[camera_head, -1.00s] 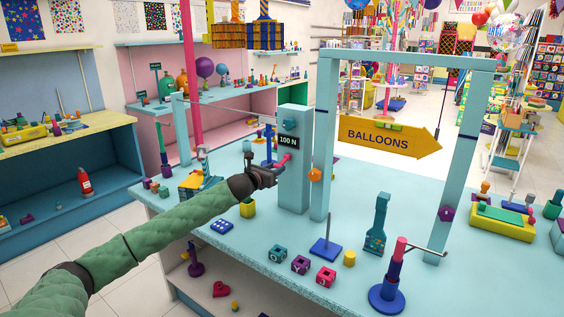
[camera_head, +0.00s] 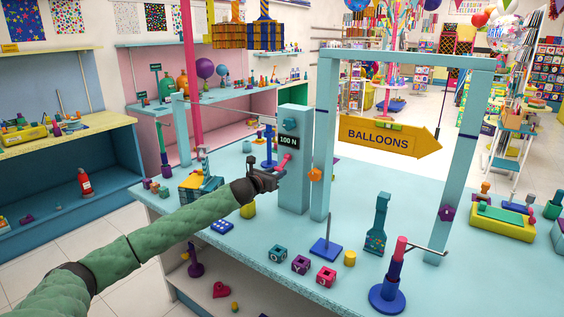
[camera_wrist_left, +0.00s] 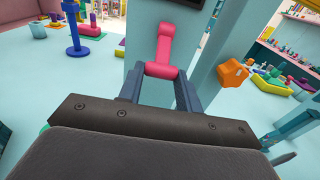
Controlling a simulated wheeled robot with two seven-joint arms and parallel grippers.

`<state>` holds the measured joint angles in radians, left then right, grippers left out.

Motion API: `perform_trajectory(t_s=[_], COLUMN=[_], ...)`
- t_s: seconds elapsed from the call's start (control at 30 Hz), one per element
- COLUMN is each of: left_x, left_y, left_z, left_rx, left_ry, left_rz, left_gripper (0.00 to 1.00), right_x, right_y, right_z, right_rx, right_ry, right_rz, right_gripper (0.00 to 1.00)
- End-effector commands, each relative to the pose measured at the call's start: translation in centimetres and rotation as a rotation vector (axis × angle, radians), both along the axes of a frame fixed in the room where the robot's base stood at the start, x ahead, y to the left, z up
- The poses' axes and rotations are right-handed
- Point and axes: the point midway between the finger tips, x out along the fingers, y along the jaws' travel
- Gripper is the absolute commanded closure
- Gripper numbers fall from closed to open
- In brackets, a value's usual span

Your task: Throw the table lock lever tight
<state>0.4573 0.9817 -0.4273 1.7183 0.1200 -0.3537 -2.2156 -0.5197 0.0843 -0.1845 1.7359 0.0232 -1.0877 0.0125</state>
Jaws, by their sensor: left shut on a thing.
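The pink lock lever (camera_head: 285,162) is on the pale blue post (camera_head: 294,190), beside a dark "100 N" display (camera_head: 289,140). It slants down to the left toward my left gripper (camera_head: 276,176). In the left wrist view, the lever (camera_wrist_left: 165,48) has a pink cross-grip at its near end. The two dark fingers of my left gripper (camera_wrist_left: 160,82) are shut on this grip, one at each end. The wrist housing hides part of the finger bases. My right gripper is not in view.
The pale blue table (camera_head: 230,262) holds several small items, including letter cubes (camera_head: 300,265) and a blue stand (camera_head: 387,294) at the front. A frame with a yellow "BALLOONS" arrow (camera_head: 385,138) stands right of the post. An orange knob (camera_wrist_left: 232,74) is right of the gripper.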

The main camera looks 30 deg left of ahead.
Motion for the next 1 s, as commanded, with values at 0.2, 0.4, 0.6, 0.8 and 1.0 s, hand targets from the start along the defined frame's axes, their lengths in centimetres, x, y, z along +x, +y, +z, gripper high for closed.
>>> perform_trajectory(t_s=[0.2,0.4,0.6,0.8,1.0], left_x=[0.4,0.4,0.5,1.1,1.5], left_y=[0.0,0.0,-0.1,-0.1,-0.1], left_z=[-1.1,-1.1,-1.2,-1.7,-2.3], left_rx=[0.0,0.0,-0.001,-0.001,-0.001], left_ry=[0.004,0.004,0.003,0.003,0.003], left_rz=[0.001,0.001,0.001,-0.001,0.0], left_gripper=[0.84,0.84,0.84,0.84,0.84], right_x=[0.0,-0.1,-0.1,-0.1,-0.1], right_y=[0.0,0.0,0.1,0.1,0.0], right_z=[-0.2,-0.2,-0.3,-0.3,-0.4], right_rx=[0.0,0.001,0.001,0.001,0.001], right_ry=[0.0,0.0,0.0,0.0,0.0], right_rz=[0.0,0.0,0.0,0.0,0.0], right_gripper=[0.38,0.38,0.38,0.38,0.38])
